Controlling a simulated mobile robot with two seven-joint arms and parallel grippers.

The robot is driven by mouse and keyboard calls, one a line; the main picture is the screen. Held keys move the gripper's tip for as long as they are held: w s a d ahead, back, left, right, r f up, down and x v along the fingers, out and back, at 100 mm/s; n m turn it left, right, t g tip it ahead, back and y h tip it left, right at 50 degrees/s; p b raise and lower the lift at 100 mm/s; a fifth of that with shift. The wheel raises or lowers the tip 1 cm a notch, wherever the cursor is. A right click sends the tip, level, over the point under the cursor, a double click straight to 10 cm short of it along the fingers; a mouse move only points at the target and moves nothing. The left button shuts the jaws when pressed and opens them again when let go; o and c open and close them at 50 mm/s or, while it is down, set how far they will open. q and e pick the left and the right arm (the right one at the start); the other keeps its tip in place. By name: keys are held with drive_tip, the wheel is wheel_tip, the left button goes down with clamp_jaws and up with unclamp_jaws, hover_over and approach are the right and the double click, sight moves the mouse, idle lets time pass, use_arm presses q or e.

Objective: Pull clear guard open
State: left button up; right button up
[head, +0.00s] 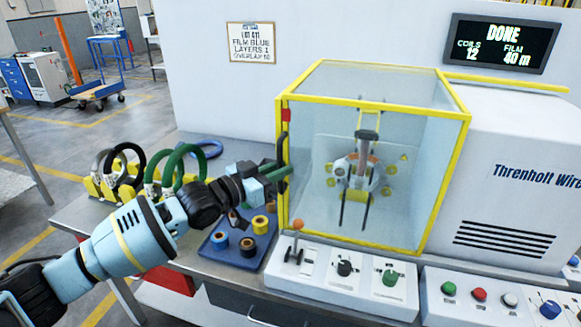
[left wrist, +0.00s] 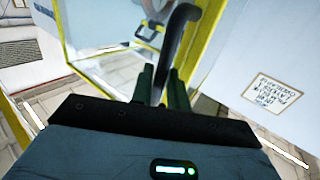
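The clear guard (head: 309,185) is a see-through box with yellow edges over the wrapping head (head: 357,172); it looks closed. Its dark handle (head: 282,140) stands upright on the left front edge. My left gripper (head: 283,172) is at the lower part of this handle. In the left wrist view the curved handle (left wrist: 177,32) runs down between my two green fingers (left wrist: 162,80), which sit close on either side of it. The gripper looks shut on the handle, though the contact itself is partly hidden. My right gripper is not in view.
A blue tray (head: 216,262) with small spools lies below my left gripper. A control panel with a lever (head: 295,246) sits before the guard. The display (head: 503,43) reads DONE, coils 12, film 40 m.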

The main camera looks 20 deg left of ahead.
use_arm(q)
drive_tip(key=shift+w+d, duration=0.25)
drive_tip(key=shift+w, duration=0.1)
drive_tip(key=shift+s, duration=0.1)
drive_tip(key=shift+a, duration=0.1)
drive_tip(key=shift+c, duration=0.3)
clamp_jaws()
